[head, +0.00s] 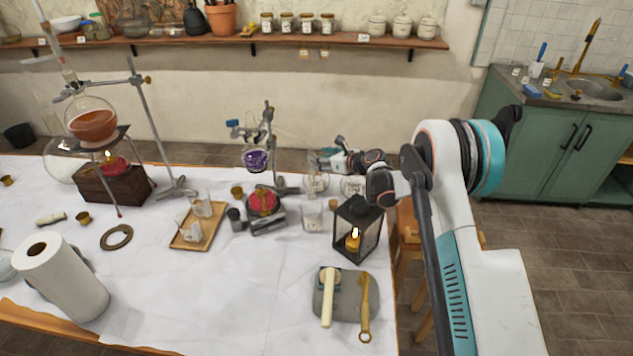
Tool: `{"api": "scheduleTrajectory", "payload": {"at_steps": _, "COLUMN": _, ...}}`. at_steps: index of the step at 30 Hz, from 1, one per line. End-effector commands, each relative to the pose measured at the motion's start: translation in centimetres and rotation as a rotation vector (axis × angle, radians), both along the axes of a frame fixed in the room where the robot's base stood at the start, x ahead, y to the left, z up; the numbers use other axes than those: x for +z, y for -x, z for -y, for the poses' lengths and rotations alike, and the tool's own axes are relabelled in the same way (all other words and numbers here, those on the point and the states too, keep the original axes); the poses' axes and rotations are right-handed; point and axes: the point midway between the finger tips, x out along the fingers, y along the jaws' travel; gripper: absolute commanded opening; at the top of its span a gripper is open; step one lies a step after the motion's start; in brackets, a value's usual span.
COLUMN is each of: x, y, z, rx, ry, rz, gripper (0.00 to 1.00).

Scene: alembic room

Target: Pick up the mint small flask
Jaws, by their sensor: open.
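My gripper (318,162) is at the end of my arm, over the back right part of the table, and is open. Small clear glass vessels stand close to it: one glass vessel (316,184) just below the fingers, and another glass vessel (352,187) to the right under my wrist. A third glass (311,216) stands nearer the front. I cannot make out a clear mint colour on any of them, so I cannot tell which is the mint small flask. My gripper and wrist partly cover this area.
A black lantern (373,232) with a lit candle stands in front of my arm. A purple round flask (256,160) hangs on a stand to the left. A wooden tray (186,243) holds glasses. A grey mat (348,308) bears utensils. The front middle of the white-covered table (230,305) is clear.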

Motion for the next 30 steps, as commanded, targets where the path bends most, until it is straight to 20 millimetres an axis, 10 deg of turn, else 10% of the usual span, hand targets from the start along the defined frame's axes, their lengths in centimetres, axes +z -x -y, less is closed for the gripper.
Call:
{"api": "scheduleTrajectory", "payload": {"at_steps": 13, "x": -1.2, "y": -1.9, "z": -2.2, "rx": 0.0, "ry": 0.0, "rz": 0.0, "gripper": 0.52}}
{"api": "scheduleTrajectory", "payload": {"at_steps": 20, "x": -1.2, "y": -1.9, "z": -2.2, "rx": 0.0, "ry": 0.0, "rz": 0.0, "gripper": 0.02}}
{"api": "scheduleTrajectory", "payload": {"at_steps": 30, "x": -1.1, "y": -1.9, "z": -2.2, "rx": 0.0, "ry": 0.0, "rz": 0.0, "gripper": 0.0}}
